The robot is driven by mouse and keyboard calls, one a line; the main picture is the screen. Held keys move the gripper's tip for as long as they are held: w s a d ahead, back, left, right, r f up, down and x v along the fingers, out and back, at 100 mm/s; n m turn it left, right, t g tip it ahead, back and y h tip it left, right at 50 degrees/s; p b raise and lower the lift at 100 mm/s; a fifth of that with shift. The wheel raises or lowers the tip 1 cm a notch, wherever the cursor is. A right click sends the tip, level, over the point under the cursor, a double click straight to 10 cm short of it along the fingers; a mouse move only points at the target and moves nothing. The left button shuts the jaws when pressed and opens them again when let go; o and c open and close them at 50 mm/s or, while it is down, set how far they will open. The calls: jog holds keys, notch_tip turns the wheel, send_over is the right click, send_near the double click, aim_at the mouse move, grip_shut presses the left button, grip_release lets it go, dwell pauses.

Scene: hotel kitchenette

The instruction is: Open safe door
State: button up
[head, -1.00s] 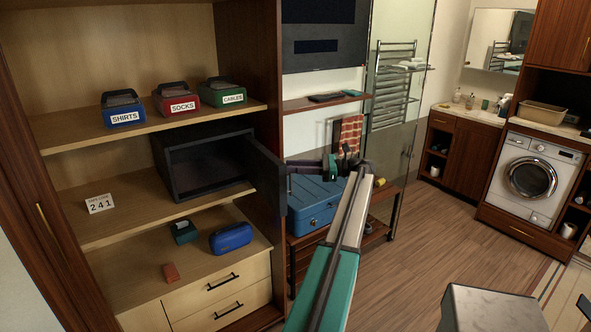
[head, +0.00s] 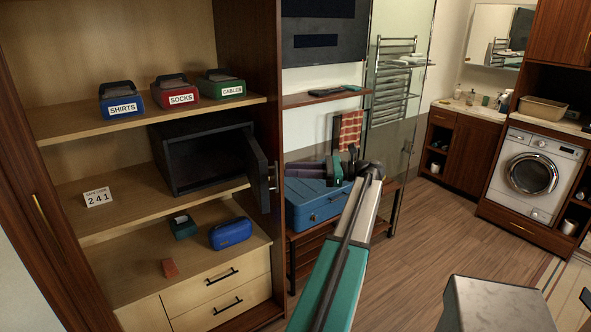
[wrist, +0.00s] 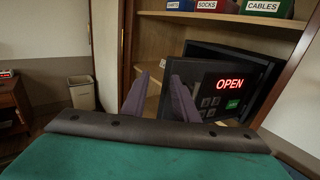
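The dark safe (head: 170,165) stands on the middle shelf of the cabinet. Its door (head: 257,172) is swung part way out on the right side, and the dark inside shows. The door's outer face also shows in the wrist view (wrist: 235,75), with a lit red "OPEN" display, a keypad and a green key. A bright handle (head: 272,178) stands on the outer face in the head view. My gripper (head: 303,171) is just right of the door. In the wrist view my gripper (wrist: 158,98) has its two purple fingers apart with nothing between them; the right finger overlaps the door's left part.
Labelled boxes stand on the shelf above: shirts (head: 122,107), socks (head: 181,99) and cables (head: 232,92). A "241" card (head: 98,199) stands left of the safe. The cabinet's right side panel (head: 266,100) is close to the door.

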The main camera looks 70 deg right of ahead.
jog(key=shift+s+a+r+b, duration=0.15)
jog(key=shift+s+a, duration=0.15)
jog(key=shift+a, duration=0.5)
jog(key=shift+s+a+b, duration=0.15)
jog(key=shift+s+a, duration=0.1)
jog(key=shift+a, duration=0.55)
